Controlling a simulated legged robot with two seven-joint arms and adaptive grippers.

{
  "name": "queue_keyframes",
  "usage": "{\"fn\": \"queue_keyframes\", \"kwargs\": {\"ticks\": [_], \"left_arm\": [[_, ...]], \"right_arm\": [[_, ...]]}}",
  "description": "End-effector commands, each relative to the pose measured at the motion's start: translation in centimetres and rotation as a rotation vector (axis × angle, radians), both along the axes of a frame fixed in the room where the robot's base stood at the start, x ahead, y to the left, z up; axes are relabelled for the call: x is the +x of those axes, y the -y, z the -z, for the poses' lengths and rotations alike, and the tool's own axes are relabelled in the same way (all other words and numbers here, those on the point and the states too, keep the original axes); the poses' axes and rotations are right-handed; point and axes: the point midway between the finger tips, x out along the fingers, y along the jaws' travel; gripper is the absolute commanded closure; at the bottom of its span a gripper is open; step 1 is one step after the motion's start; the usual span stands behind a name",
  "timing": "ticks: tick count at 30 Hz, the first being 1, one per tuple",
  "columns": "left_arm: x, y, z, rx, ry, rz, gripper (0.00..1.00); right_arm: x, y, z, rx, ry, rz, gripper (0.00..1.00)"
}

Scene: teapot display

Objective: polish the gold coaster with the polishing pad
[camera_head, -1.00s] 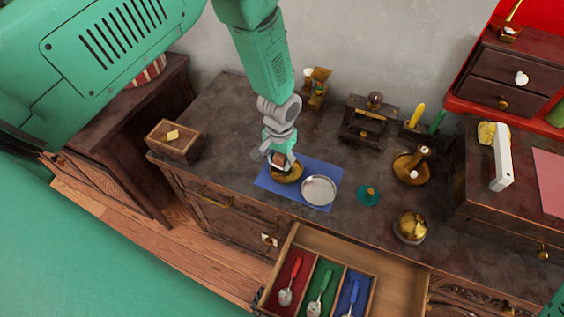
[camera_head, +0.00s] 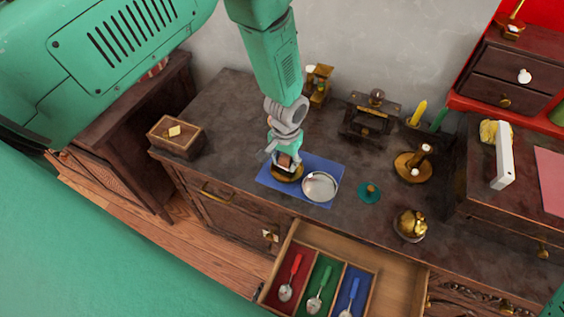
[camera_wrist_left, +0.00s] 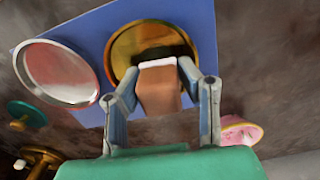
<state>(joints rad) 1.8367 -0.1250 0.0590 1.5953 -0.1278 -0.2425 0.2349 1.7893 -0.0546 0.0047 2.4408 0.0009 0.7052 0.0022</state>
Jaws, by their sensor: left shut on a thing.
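The gold coaster (camera_head: 289,178) lies on the blue mat (camera_head: 328,167), left of a silver coaster (camera_head: 320,186). In the left wrist view, the gold coaster (camera_wrist_left: 124,44) is partly covered by the polishing pad (camera_wrist_left: 158,88), a brown block with a white edge. My left gripper (camera_wrist_left: 161,75) is shut on the pad, one finger on each side. In the head view, the left gripper (camera_head: 286,162) is over the gold coaster, with the pad at or just above its face; firm contact cannot be told. My right gripper is out of view.
An open drawer (camera_head: 396,285) with several spoons juts out in front. A teal lid-like piece (camera_head: 369,192), a gold pot (camera_head: 410,225) and a gold dish with a handle (camera_head: 412,165) stand right of the mat. A wooden box (camera_head: 176,138) is at left.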

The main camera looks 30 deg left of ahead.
Motion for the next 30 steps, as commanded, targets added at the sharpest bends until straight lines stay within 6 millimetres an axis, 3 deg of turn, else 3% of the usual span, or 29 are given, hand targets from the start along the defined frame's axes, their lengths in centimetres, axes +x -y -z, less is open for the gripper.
{"fn": "queue_keyframes", "kwargs": {"ticks": [8,18,30], "left_arm": [[1.0,-1.3,0.2,0.000,0.001,-0.001,0.92],[-0.3,-2.4,-0.2,0.001,-0.001,-0.001,0.92],[-1.4,-1.0,0.0,0.001,0.000,0.000,0.92]], "right_arm": [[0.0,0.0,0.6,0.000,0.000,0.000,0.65],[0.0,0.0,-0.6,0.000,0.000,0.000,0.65],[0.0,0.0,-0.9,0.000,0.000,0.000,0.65]]}}
